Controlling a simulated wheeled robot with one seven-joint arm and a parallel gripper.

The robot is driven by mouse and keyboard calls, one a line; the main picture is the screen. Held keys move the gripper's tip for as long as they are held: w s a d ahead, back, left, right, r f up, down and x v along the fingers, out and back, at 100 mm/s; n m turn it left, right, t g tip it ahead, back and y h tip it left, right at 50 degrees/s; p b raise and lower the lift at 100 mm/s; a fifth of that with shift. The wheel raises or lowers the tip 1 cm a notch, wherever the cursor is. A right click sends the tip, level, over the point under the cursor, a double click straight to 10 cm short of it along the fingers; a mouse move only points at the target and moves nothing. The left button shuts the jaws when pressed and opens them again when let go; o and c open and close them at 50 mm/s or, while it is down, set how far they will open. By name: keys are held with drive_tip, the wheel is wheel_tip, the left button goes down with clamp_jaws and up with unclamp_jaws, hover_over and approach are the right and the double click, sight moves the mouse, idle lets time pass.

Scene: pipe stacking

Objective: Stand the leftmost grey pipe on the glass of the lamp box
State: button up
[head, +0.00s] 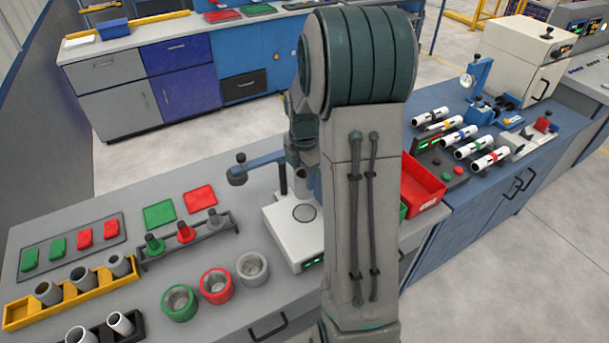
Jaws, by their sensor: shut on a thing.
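The lamp box (284,233) is a white box on the grey bench, partly behind my arm. Its round glass (305,212) shows on top, with nothing seen standing on it. My gripper (301,168) is above the box, mostly hidden by my arm. It is shut on what looks like a short grey pipe (301,182), held upright above the back of the box, apart from the glass as far as I can see.
A post with a blue arm (262,162) rises beside the box. Green, red and grey cups (252,267) stand left of it, behind them a grey rack (190,247) with plugs. A red bin (424,187) is right of my arm. A black rack (138,325) holds white pipes.

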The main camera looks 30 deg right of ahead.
drive_tip(key=b, duration=0.6)
hover_over(305, 213)
drive_tip(key=shift+w+f, duration=0.1)
drive_tip(key=shift+f, duration=3.75)
drive_tip(key=shift+f, duration=0.6)
drive_tip(key=o, duration=1.1)
wheel_tip(305, 213, up, 14)
drive_tip(key=b, duration=0.1)
drive_tip(key=shift+a, duration=0.1)
drive_tip(key=s+a+m+t, duration=0.1)
drive_tip(key=s+a+m, duration=0.6)
drive_tip(key=s+m, duration=0.2)
drive_tip(key=s+a+m+t, duration=0.2)
drive_tip(key=s+a+m, duration=0.5)
drive_tip(key=s+m, duration=0.3)
drive_tip(key=shift+s+f+m, duration=0.2)
drive_tip(key=shift+f+m, duration=0.1)
